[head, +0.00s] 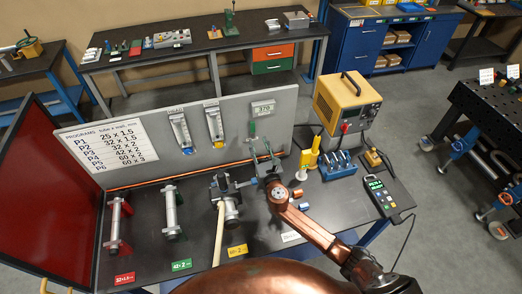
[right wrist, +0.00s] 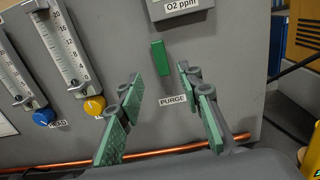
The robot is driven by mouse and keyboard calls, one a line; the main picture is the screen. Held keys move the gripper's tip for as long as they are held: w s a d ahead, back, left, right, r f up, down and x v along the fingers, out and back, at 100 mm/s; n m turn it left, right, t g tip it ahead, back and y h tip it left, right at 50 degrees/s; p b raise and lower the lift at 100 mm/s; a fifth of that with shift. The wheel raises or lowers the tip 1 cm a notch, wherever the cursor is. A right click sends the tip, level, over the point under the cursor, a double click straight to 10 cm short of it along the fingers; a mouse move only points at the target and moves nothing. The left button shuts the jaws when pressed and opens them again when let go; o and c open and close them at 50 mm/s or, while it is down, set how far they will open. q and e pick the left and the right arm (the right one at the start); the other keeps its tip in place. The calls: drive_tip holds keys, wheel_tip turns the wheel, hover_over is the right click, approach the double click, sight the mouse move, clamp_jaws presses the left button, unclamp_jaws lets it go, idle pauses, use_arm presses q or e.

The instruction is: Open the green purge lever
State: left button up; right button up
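The green purge lever (right wrist: 160,58) is a short green bar on the grey panel, nearly upright, above the PURGE label (right wrist: 172,99) in the right wrist view. In the head view the lever (head: 252,129) is small and partly behind my gripper. My right gripper (right wrist: 160,80) is open, with its green-padded fingers either side of the line to the lever and nothing between them. In the head view the right gripper (head: 261,149) is in front of the panel, just below the lever. No contact with the lever shows. My left gripper is not in view.
Two flowmeters with a blue knob (right wrist: 44,117) and a yellow knob (right wrist: 95,105) are left of the lever. The O2 ppm box (right wrist: 180,8) is above it. A copper pipe (right wrist: 170,149) runs along the panel's foot. A yellow machine (head: 346,102) stands right of the panel.

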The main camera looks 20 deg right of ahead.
drive_tip(key=s, duration=0.3)
drive_tip(key=shift+s, duration=0.25)
